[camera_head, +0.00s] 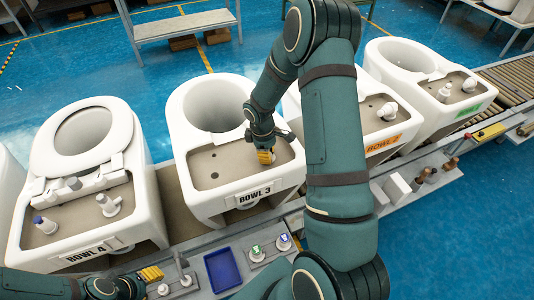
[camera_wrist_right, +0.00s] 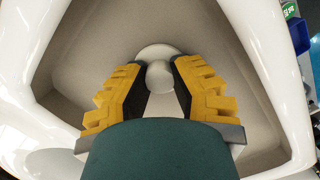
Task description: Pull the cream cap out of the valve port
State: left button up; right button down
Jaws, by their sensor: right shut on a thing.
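My right gripper (camera_head: 266,157) points down at the tan deck of bowl 3 (camera_head: 235,165), near its right side. In the right wrist view its yellow-and-black fingers (camera_wrist_right: 160,82) are shut on the pale, cream cap (camera_wrist_right: 160,75), a rounded knob with a wider round disc behind it. The valve port is hidden under the cap and fingers, and I cannot tell if the cap is seated or lifted. In the head view the gripper hides the cap. My left gripper (camera_head: 151,274) is low at the left, by the conveyor's front edge; its opening is unclear.
Bowl 4 (camera_head: 75,150) stands left, with fittings on its deck. Bowl 2 (camera_head: 374,150) and another bowl (camera_head: 400,60) stand right, partly behind my right arm. A blue tray (camera_head: 223,269) and small fittings (camera_head: 284,242) lie on the front ledge.

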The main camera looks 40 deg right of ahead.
jog(key=shift+r+p, duration=0.35)
jog(key=shift+r, duration=0.15)
dwell(0.8)
jog(key=shift+r, duration=0.1)
jog(key=shift+r+p, duration=1.1)
jog(key=shift+r, duration=0.4)
